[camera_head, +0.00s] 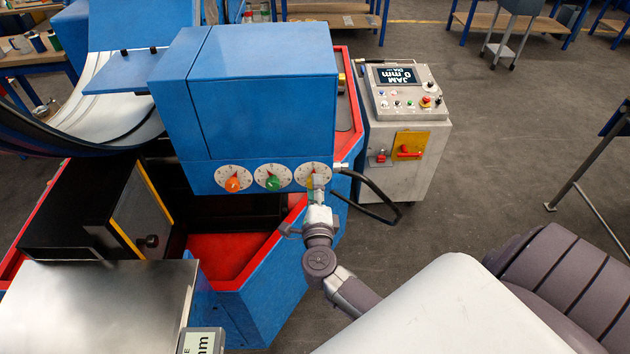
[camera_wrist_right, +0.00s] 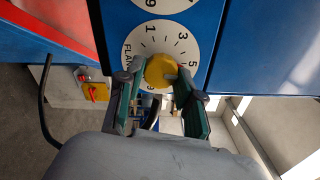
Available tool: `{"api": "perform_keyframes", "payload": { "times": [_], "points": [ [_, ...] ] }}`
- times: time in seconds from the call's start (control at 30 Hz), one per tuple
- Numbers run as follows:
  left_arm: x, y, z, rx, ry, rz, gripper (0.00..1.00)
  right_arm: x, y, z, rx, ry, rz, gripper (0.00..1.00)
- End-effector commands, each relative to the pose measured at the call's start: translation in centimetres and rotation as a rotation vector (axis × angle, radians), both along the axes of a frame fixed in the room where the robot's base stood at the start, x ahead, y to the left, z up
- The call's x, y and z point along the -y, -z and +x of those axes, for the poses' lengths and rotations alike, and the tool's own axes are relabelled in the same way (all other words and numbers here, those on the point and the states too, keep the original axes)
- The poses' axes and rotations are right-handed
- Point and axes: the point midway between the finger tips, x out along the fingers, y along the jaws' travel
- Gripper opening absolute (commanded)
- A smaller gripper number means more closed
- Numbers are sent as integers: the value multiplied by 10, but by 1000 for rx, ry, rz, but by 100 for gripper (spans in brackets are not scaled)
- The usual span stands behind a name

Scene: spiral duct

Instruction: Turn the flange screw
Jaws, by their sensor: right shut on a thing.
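A blue machine box (camera_head: 262,95) has a row of dials with an orange knob (camera_head: 233,184), a green knob (camera_head: 272,183) and, at the right, a yellow knob on a white numbered dial (camera_head: 313,168). In the right wrist view the yellow knob (camera_wrist_right: 161,70) sits on a dial (camera_wrist_right: 150,40) whose lettering begins "FLAN". My right gripper (camera_head: 314,186) is at this dial. Its two fingers (camera_wrist_right: 160,88) are closed on either side of the yellow knob. The gripper partly hides the knob in the head view. My left gripper is not in view.
A grey control cabinet (camera_head: 405,150) with a "JAM 0 mm" display (camera_head: 397,76) stands right of the machine. A black cable (camera_head: 375,195) hangs between them. A metal-topped box (camera_head: 90,305) is at front left. Open floor lies to the right.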

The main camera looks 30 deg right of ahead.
Motion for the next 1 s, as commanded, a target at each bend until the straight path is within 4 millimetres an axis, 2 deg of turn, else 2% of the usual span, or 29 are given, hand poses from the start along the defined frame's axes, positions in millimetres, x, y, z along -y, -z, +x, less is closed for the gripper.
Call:
{"api": "perform_keyframes", "payload": {
  "times": [0.2,0.77,0.8,0.9,1.0],
  "points": [
    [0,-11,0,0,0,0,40,-1,-1,0,-39,-2,-61,1],
    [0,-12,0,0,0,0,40,-1,0,0,-51,-2,-82,1],
    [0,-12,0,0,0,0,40,-1,0,0,-51,-2,-82,43],
    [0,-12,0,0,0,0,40,-1,0,0,-51,-1,-82,59],
    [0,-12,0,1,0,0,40,0,0,0,-51,-1,-82,62]
  ]
}}
